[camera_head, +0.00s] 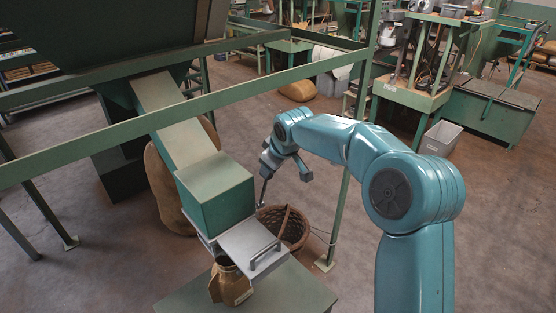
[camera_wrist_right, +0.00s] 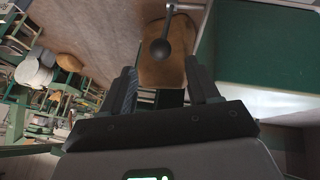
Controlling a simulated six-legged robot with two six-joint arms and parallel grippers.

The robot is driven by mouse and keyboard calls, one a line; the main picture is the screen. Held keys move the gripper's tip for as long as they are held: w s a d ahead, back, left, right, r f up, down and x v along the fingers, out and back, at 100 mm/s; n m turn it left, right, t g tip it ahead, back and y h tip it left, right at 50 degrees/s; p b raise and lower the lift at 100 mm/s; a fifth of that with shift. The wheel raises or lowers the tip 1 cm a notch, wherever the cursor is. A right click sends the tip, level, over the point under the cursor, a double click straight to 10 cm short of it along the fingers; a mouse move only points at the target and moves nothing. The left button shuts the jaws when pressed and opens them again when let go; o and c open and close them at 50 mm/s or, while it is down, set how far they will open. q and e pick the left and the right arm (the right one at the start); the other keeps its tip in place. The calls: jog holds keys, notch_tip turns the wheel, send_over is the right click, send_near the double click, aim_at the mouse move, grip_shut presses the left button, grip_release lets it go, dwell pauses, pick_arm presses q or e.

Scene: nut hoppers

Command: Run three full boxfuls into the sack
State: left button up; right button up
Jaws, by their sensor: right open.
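A sloping chute (camera_head: 175,115) runs down from a dark hopper into a green box (camera_head: 216,194). A pale metal plate with a handle (camera_head: 264,256) sits at the box's lower front. A small brown sack (camera_head: 233,286) hangs under it, partly hidden. A lever (camera_head: 264,190) stands at the box's right side. In the right wrist view its dark ball knob (camera_wrist_right: 160,48) lies ahead of and between my right gripper's fingers, apart from them. My right gripper (camera_head: 284,171) is open and empty beside the box. My left gripper is out of view.
A wicker basket (camera_head: 287,224) stands on the floor behind the plate. A large full sack (camera_head: 165,190) stands behind the chute. Green frame rails (camera_head: 190,112) and a post (camera_head: 352,150) cross near my right arm. A green stand (camera_head: 285,295) is below the sack.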

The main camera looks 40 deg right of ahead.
jog(key=v, duration=0.6)
jog(key=shift+r, duration=0.1)
dwell(0.8)
